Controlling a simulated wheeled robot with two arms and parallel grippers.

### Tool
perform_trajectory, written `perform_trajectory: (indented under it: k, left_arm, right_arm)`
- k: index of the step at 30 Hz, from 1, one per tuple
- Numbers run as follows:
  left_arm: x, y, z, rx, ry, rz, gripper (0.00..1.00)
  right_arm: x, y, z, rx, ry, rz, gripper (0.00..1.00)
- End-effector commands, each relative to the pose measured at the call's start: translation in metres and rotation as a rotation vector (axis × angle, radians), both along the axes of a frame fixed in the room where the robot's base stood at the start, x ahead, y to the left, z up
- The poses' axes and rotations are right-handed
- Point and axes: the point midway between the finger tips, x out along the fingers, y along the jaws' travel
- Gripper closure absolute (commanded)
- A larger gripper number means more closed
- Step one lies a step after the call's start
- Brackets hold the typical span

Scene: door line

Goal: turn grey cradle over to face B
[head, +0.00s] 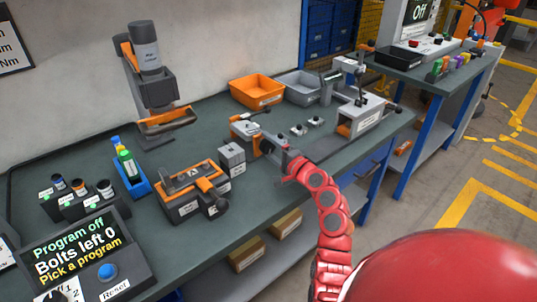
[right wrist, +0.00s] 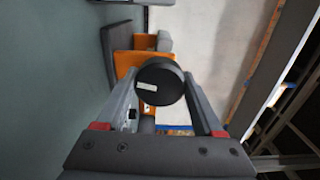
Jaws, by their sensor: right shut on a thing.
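The cradle (head: 243,127) is a small grey and orange unit with a pale label, standing in the middle of the bench. I cannot read which face is turned up. My right gripper (head: 273,143) is at its right side and hides part of it. In the right wrist view my right gripper (right wrist: 160,92) is shut on a round black knob (right wrist: 160,82) with a white mark. Orange and grey parts (right wrist: 126,62) show behind the knob. My left gripper is not in view.
A grey box (head: 232,157) stands close in front of the cradle, with an orange clamp fixture (head: 178,191) to its left. Small black-topped parts (head: 299,130) and a grey press (head: 362,117) are to the right. Orange (head: 257,91) and grey (head: 302,88) bins stand behind.

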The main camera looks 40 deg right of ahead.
Motion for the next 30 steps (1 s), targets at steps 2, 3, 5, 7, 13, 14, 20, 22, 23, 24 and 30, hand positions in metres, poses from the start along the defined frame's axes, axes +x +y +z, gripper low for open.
perform_trajectory:
  k: [2, 3, 5, 7, 13, 14, 20, 22, 23, 24, 30]
  left_arm:
    - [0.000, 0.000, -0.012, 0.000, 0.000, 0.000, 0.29]
    - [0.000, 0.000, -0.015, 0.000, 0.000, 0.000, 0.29]
    - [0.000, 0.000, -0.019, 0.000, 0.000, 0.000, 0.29]
    - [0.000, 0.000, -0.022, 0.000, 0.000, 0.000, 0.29]
    - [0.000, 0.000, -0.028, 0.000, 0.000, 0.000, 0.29]
    - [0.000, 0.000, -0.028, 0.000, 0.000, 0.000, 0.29]
    - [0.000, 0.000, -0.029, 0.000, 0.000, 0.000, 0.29]
    - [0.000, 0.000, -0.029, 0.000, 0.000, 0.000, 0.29]
    - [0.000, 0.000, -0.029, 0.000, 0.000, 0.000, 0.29]
    - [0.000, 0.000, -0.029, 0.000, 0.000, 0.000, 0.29]
    - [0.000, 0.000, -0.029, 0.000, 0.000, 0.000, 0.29]
  right_arm:
    - [0.000, 0.001, -0.004, -0.051, -0.005, 0.002, 0.86]
    - [0.000, 0.001, -0.004, -0.075, -0.006, 0.002, 0.86]
    - [0.000, 0.001, -0.003, -0.105, -0.009, 0.002, 0.86]
    - [0.000, 0.001, -0.003, -0.135, -0.010, 0.002, 0.86]
    - [0.000, 0.001, -0.002, -0.190, -0.014, 0.001, 0.86]
    - [0.000, 0.001, -0.002, -0.193, -0.014, 0.001, 0.86]
    - [0.000, 0.001, -0.001, -0.208, -0.014, 0.001, 0.86]
    - [0.000, 0.001, -0.001, -0.209, -0.014, 0.001, 0.86]
    - [0.000, 0.001, -0.001, -0.209, -0.014, 0.001, 0.86]
    - [0.000, 0.001, -0.001, -0.209, -0.014, 0.001, 0.86]
    - [0.000, 0.000, -0.001, -0.209, -0.014, 0.001, 0.22]
